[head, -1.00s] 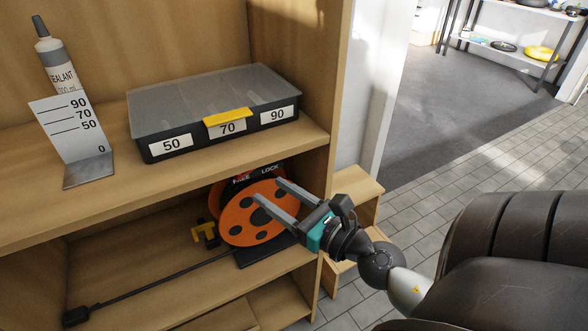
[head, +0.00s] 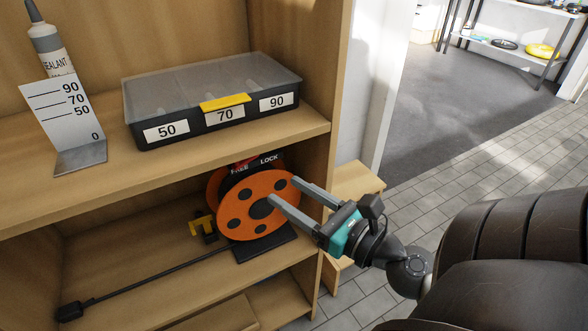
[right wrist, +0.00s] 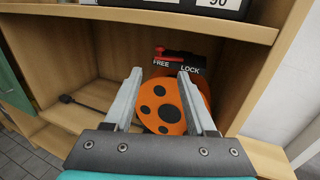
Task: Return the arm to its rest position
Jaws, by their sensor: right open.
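My right gripper (head: 292,200) is open and empty in front of the lower shelf in the head view. Its two fingers point toward an orange cable reel (head: 240,222), and one overlaps the reel in the picture. I cannot tell whether they touch. In the right wrist view the open fingers (right wrist: 162,98) frame the orange reel (right wrist: 150,120), with a red lever and FREE and LOCK labels behind it. A black cable runs left from the reel to a plug (head: 70,311). My left gripper is not in view.
On the upper shelf (head: 90,195) stand a lidded case (head: 160,105) labelled 50, 70 and 90, a marked metal gauge (head: 62,110) and a sealant tube (head: 48,50). A yellow piece (head: 202,226) is beside the reel. Tiled floor (head: 470,150) lies open to the right.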

